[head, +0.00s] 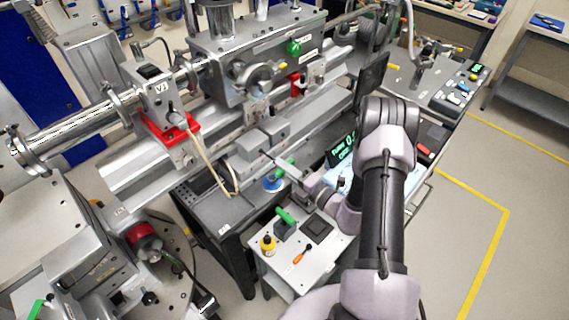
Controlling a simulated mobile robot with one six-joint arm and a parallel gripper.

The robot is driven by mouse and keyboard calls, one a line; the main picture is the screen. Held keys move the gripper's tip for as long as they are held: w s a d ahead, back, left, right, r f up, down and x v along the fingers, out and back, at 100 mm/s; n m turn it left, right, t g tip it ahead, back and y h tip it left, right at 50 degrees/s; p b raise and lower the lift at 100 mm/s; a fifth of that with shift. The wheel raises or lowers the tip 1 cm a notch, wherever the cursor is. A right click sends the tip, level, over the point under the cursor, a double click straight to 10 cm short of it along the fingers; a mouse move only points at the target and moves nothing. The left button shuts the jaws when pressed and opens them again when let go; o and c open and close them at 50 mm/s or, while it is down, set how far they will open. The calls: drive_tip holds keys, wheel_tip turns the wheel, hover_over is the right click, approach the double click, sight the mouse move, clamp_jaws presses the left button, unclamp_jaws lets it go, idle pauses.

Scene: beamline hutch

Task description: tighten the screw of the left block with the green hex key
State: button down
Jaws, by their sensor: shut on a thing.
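Two grey blocks sit side by side on the rail in the head view: the left block (252,146) and a right block (275,129). My gripper (284,167) is just in front of them, pointing toward the left block. It is shut on the green hex key (287,162), of which only a small green part shows by the fingers. The key's tip looks close to the left block. I cannot tell whether it sits in the screw; the screw is too small to make out.
A small cart (268,269) in front carries a green-topped dark holder (286,222), a yellow bottle (268,245) and an orange screwdriver (303,253). A blue round item (272,183) lies below my gripper. A green-text display (343,150) stands right. A cable (208,158) hangs left of the blocks.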

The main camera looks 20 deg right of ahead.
idle(0.3)
drive_tip(key=shift+r+m+p, duration=0.15)
drive_tip(key=shift+m+p, duration=0.3)
drive_tip(key=shift+m, duration=0.25)
drive_tip(key=shift+m+p, duration=0.45)
drive_tip(key=shift+m, duration=0.45)
drive_tip(key=shift+f+m, duration=0.2)
drive_tip(key=shift+m, duration=0.3)
drive_tip(key=shift+v, duration=2)
